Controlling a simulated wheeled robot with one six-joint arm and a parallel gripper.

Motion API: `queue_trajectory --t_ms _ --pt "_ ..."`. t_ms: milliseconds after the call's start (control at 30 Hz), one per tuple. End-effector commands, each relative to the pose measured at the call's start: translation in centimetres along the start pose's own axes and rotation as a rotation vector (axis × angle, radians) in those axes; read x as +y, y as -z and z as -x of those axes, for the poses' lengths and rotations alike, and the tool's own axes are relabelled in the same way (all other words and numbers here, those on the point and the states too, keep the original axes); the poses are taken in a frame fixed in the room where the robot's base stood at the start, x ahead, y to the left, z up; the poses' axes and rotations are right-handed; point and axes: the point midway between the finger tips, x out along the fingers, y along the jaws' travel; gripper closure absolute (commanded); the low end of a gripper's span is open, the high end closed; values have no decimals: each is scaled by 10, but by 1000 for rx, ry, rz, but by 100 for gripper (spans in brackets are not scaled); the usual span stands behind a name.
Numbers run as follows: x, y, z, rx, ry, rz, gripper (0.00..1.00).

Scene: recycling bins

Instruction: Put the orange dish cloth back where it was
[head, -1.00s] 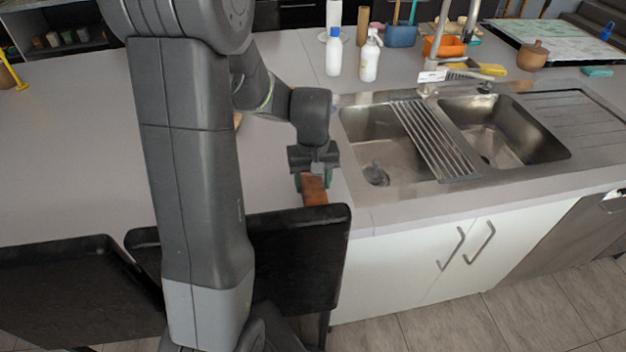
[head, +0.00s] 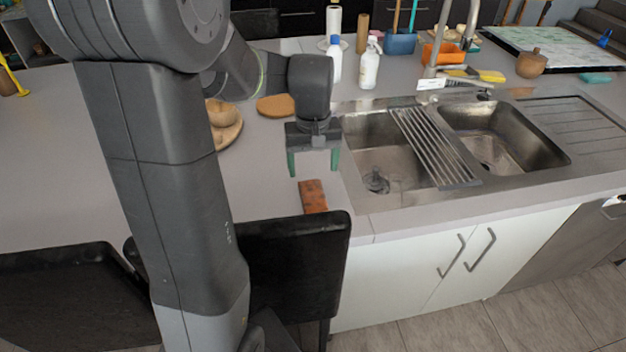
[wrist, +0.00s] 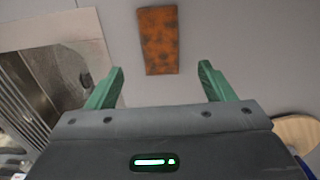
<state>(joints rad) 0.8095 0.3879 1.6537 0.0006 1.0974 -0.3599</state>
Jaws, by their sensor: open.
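The orange dish cloth (head: 312,196) is a small rectangle with dark spots. It lies on the grey counter left of the sink, close to the front edge by a black chair back. In the wrist view the cloth (wrist: 158,40) lies flat, beyond the fingertips and between their lines. My gripper (head: 313,172) has green fingers. It is open and empty, above and a little behind the cloth, not touching it. In the wrist view my gripper (wrist: 160,75) shows its two fingers spread wide apart.
A double steel sink (head: 385,165) with a drying rack (head: 432,147) is to the right. A black chair (head: 295,260) stands at the counter's front.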

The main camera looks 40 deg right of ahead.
Motion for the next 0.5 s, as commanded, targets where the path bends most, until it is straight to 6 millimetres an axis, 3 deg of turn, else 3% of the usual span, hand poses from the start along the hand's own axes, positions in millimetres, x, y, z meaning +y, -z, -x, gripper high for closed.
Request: queue_trajectory --t_ms 200,500 --pt "0 0 33 2 -1 0 25" --pt "0 0 41 -1 0 0 25"
